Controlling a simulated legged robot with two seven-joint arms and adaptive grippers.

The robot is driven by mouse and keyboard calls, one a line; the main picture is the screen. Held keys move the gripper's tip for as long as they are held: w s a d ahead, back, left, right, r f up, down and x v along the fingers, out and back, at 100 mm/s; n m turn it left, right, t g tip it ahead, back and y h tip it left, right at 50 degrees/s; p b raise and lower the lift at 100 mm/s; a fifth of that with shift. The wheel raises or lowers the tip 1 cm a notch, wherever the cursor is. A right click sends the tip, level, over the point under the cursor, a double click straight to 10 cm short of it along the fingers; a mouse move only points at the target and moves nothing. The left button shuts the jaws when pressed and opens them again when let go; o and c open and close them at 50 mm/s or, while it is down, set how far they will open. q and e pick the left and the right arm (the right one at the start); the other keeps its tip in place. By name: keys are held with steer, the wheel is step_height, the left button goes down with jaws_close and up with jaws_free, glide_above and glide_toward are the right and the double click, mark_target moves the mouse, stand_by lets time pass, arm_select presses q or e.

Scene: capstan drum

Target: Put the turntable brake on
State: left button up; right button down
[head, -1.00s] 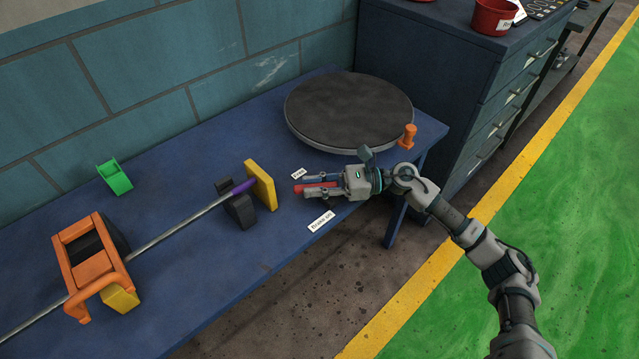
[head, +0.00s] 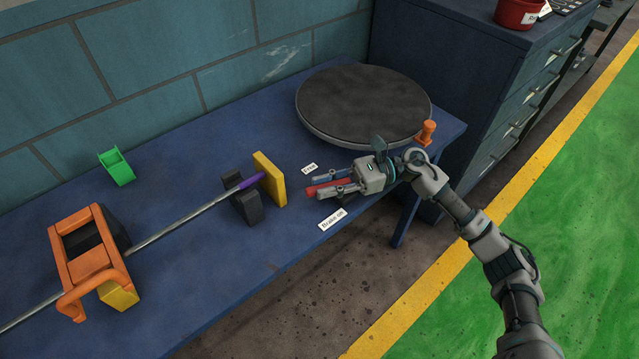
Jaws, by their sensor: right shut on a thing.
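The turntable (head: 362,103) is a dark round disc at the far right end of the blue bench. A red brake lever (head: 312,190) lies near the bench's front edge, between a "Free" label (head: 309,168) at the back and a "Brake on" label (head: 331,219) at the front. My right gripper (head: 333,183) is shut on the red lever, one finger on each side. The lever's tip sticks out to the left; the rest of it is hidden by the gripper. The tip lies between the two labels. My left gripper is out of view.
An orange peg (head: 426,132) stands at the turntable's right. A green bracket (head: 116,167) sits by the wall. A drawer cabinet (head: 480,90) stands right.

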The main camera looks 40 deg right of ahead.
mark_target(333, 181)
steer(key=shift+d+f, duration=0.1)
steer(key=shift+f, duration=0.15)
steer(key=c, duration=1.2)
jaws_free()
steer(key=shift+d, duration=0.1)
steer(key=shift+o, duration=1)
steer(key=shift+d+f, duration=0.1)
steer(key=shift+d, duration=0.4)
steer(key=shift+a+r, duration=0.2)
steer(key=shift+r, duration=0.15)
steer(key=r, duration=0.8)
steer(key=shift+d+r, duration=0.2)
steer(key=shift+d, duration=0.15)
steer(key=shift+d+r, duration=0.15)
steer(key=shift+r, duration=0.1)
